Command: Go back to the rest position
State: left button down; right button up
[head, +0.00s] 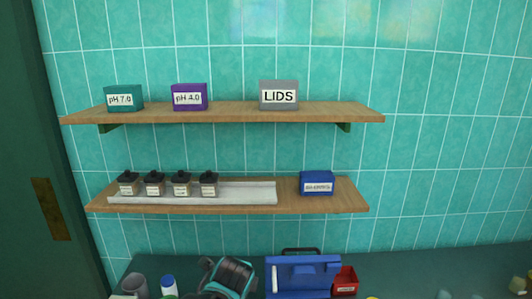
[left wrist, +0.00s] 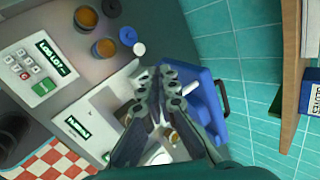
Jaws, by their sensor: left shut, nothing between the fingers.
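My left gripper (left wrist: 158,76) shows in the left wrist view with its fingers together and nothing between them. Its tips are over the counter, beside a blue case (left wrist: 205,108). In the head view a dark and teal shape at the bottom, left of the blue case (head: 300,276), looks like part of my left arm, but I cannot make out its fingers. My right gripper is in neither view.
Two wooden shelves (head: 350,113) (head: 345,197) hold labelled boxes and several small dark-capped bottles (head: 181,186). A red bin (head: 345,282) stands beside the case. In the left wrist view a keypad device (left wrist: 32,66) and orange-filled jars (left wrist: 104,48) are on the counter.

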pick_arm(q)
jog(key=s+a+f+n+b, duration=0.5)
jog(key=s+f+n, duration=0.4)
jog(key=s+n, duration=0.1)
jog(key=s+a+f+n+g+b, duration=0.1)
jog(key=s+a+f+n+b, duration=0.3)
jog(key=s+f+n, duration=0.5)
jog(key=shift+s+a+n+b, duration=0.4)
jog(key=shift+a+n, duration=0.3)
jog(key=shift+a, duration=0.15)
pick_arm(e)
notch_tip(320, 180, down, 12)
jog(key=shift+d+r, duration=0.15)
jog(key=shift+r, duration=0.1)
pick_arm(q)
jog(key=shift+w+f, duration=0.1)
jog(key=shift+f, duration=0.05)
